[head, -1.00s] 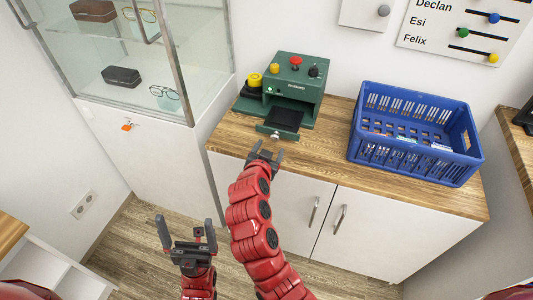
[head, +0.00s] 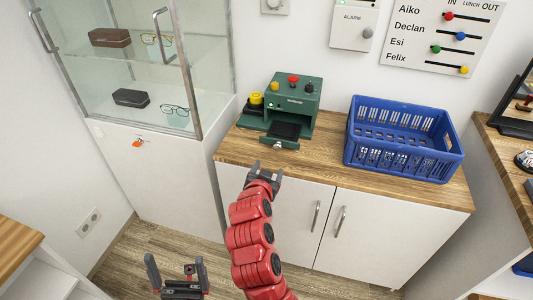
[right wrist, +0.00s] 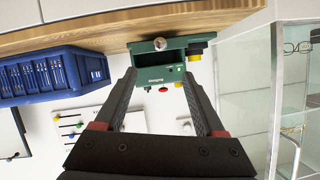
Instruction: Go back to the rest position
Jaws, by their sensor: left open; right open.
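My left gripper (head: 177,275) is at the bottom of the head view, pointing up, with its fingers apart and nothing between them. My right gripper (head: 265,170) is in front of the wooden counter's edge, below the green device in the picture. Its fingers are apart and empty. In the right wrist view the right gripper (right wrist: 160,80) shows its two fingers spread, with the green device (right wrist: 160,60) beyond them, apart from the fingers. In the head view the green device (head: 298,102) stands on the counter, with a dark tray (head: 286,130) at its front.
The wooden counter (head: 325,165) also bears a blue crate (head: 402,162) on the right. White cabinet doors (head: 355,235) are below. A glass display case (head: 120,65) stands at the left. A light wooden shelf unit (head: 15,240) is at lower left, another surface (head: 490,140) at right.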

